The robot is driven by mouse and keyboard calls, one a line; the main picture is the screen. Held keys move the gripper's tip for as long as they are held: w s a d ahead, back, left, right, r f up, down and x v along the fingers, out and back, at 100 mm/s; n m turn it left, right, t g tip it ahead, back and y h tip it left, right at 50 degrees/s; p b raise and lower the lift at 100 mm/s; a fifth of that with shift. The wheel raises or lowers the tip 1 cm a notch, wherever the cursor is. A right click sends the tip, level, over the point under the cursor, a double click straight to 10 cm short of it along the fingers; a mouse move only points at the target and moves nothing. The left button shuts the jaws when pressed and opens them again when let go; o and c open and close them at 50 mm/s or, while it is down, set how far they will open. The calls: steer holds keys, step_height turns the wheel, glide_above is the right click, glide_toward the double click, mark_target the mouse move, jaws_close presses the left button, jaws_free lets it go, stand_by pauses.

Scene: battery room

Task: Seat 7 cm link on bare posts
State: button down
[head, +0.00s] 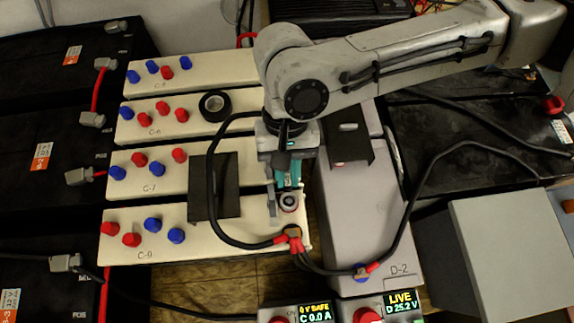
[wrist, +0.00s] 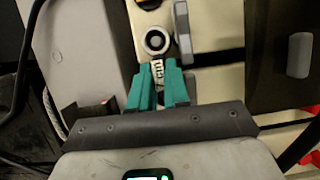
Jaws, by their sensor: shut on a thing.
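My gripper (wrist: 158,88) has teal fingers pointing down over the right end of the cream panel C-9 (head: 210,246). It is shut on a small metal piece (wrist: 158,70), apparently the link, which is mostly hidden between the fingers. A pale ring with a dark centre (wrist: 156,41) lies just beyond the fingertips; it also shows in the head view (head: 289,203). I cannot tell whether it is the link's eye, a bare post, or one around the other. A copper-coloured terminal (head: 292,232) with red cable lugs is just in front. Further bare posts are not clearly visible.
A grey upright tab (head: 271,203) stands close beside the fingers. A dark cover (head: 225,190) lies left, and the grey D-2 box (head: 370,230) stands right. A black cable (head: 213,190) loops round the work spot.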

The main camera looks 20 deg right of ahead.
stand_by(0.3)
steer(key=c, duration=1)
jaws_free()
steer(key=shift+c, duration=0.2)
steer(key=o, duration=0.4)
steer(key=shift+r+p, duration=4)
steer(key=shift+p, duration=0.5)
